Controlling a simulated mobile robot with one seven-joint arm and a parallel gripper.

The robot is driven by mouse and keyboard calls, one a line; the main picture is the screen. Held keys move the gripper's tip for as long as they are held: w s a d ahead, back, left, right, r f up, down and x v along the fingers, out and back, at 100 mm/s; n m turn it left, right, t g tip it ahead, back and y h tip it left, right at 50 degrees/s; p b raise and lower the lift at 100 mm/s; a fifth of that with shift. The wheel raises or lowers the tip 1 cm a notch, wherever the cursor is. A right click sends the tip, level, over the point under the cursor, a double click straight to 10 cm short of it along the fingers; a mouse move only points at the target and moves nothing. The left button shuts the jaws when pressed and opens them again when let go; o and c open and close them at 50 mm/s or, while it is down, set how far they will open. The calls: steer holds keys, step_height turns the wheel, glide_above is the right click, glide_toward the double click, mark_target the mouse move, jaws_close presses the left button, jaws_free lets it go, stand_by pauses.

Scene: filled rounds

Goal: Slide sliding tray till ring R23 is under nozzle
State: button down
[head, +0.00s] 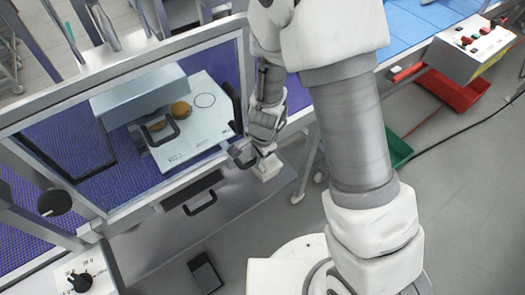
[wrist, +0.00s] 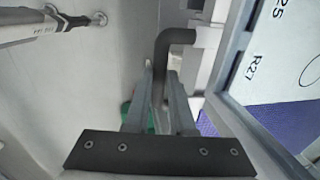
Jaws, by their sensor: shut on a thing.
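The white sliding tray (head: 205,127) lies behind the framed opening of the machine, with an empty ring outline and two orange-brown rounds (head: 180,108) on top. A label that looks like R22 shows near its front edge. In the wrist view a white surface (wrist: 262,52) carries labels that read like 25 and R27, and part of a ring outline. My gripper (wrist: 160,72) is shut on a dark bent handle (wrist: 176,37) fixed to a white mount. In the head view my gripper (head: 255,155) is at the tray's front right. I cannot make out the nozzle or R23.
A grey housing (head: 140,95) hangs over the tray's left part. A lower drawer handle (head: 200,203) is below the frame. A dark knob (head: 54,203) sits at the left. A red bin (head: 452,90) and a control box (head: 470,45) stand at the right.

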steer(key=c, duration=0.8)
jaws_free()
steer(key=shift+o, duration=0.2)
step_height(320, 180, up, 17)
steer(key=s+d+p, duration=0.1)
steer(key=s+p, duration=0.1)
steer(key=p, duration=0.4)
steer(key=shift+s+d, duration=0.3)
steer(key=shift+d, duration=0.1)
steer(key=shift+r, duration=0.1)
steer(key=s+d+r+n+t+b, duration=0.2)
steer(key=s+d+r+n, duration=0.3)
steer(key=d+r, duration=0.2)
steer(key=s+d+r+n+t+h+b, duration=0.1)
steer(key=s+d+r+n+t+b, duration=0.1)
steer(key=s+d+r+n, duration=0.4)
step_height(320, 180, up, 3)
steer(key=shift+s+d+f+b, duration=0.1)
steer(key=shift+s+d+b, duration=0.05)
steer(key=shift+d+b, duration=0.5)
